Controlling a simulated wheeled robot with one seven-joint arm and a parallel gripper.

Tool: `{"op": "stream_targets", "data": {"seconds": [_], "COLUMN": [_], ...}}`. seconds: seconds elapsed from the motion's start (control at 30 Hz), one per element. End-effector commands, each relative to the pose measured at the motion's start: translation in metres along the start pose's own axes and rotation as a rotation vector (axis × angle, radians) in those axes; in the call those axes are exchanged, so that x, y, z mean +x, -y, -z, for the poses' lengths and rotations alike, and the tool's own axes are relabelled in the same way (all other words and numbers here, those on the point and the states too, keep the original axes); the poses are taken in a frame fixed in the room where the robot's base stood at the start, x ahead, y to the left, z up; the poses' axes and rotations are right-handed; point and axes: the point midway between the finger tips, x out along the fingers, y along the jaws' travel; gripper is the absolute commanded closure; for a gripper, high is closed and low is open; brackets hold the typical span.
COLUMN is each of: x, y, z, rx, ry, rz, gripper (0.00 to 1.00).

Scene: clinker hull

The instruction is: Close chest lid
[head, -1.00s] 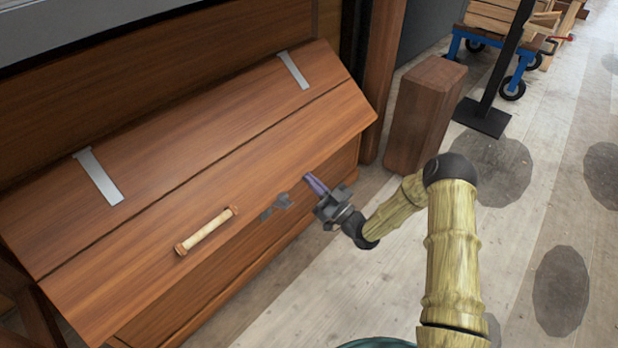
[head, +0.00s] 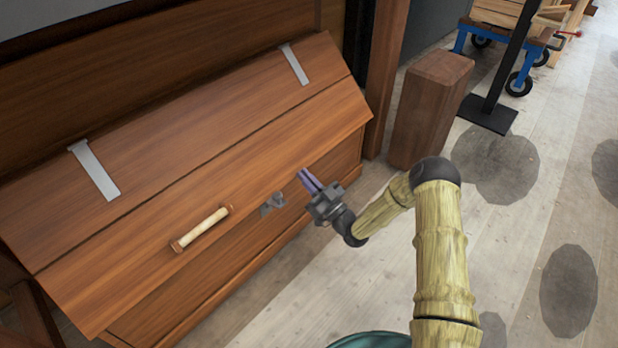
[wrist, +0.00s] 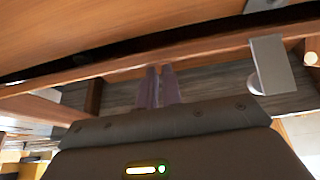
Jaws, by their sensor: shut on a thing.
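The chest is a long brown wooden box. Its lid (head: 215,165) has two pale metal straps, a cream bar handle (head: 201,229) and a grey metal latch (head: 272,203) at its front edge. The lid slopes down toward me, with its front edge over the front wall (head: 262,245). My gripper (head: 309,180) is at that edge, just right of the latch, its purple fingers close together. In the wrist view the fingertips (wrist: 158,72) meet a wooden edge of the lid, with the latch (wrist: 270,64) to their right. The exact contact is partly hidden.
A brown wooden block (head: 428,110) stands right of the chest. Beyond it are a black post on a flat base (head: 487,115) and a blue-framed cart (head: 522,62). The plank floor (head: 400,270) in front of the chest is mostly open.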

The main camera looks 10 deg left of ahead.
Motion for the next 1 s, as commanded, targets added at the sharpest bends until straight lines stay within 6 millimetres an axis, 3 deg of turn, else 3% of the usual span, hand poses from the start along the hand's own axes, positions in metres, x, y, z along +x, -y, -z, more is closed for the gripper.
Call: {"op": "stream_targets", "data": {"seconds": [0.03,0.07,0.43,1.0], "x": [0.008,0.007,-0.009,-0.073], "y": [0.009,0.009,0.001,0.000], "z": [-0.015,-0.013,0.045,-0.017], "rx": [0.003,0.003,0.002,0.001], "ry": [0.059,0.056,-0.015,-0.014], "rz": [0.014,0.014,0.005,0.006], "gripper": [1.00,1.00,1.00,1.00]}}
